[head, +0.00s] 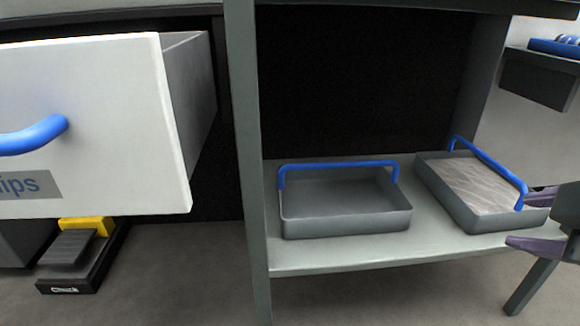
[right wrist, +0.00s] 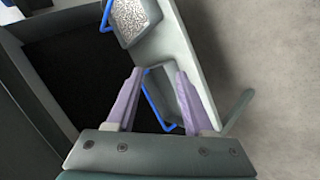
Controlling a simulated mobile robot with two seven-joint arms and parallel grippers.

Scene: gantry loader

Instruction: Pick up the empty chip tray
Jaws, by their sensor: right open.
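The empty chip tray (head: 347,225) is a grey open box with a blue bar handle (head: 340,164) along its back. It sits on the left part of the grey shelf, and nothing shows inside. My right gripper (head: 517,221) is open and empty at the right edge of the head view, in front of the other tray and well right of the empty one. In the right wrist view the empty tray (right wrist: 166,95) lies in line between the two purple fingers (right wrist: 160,71), beyond them. My left gripper is out of view.
A second tray (head: 487,222) with grey chips stands right of the empty one; it also shows in the right wrist view (right wrist: 152,18). A post (head: 249,170) borders the shelf (head: 340,258) on the left. An open white drawer (head: 100,110) juts out further left, above a black pedal (head: 72,262).

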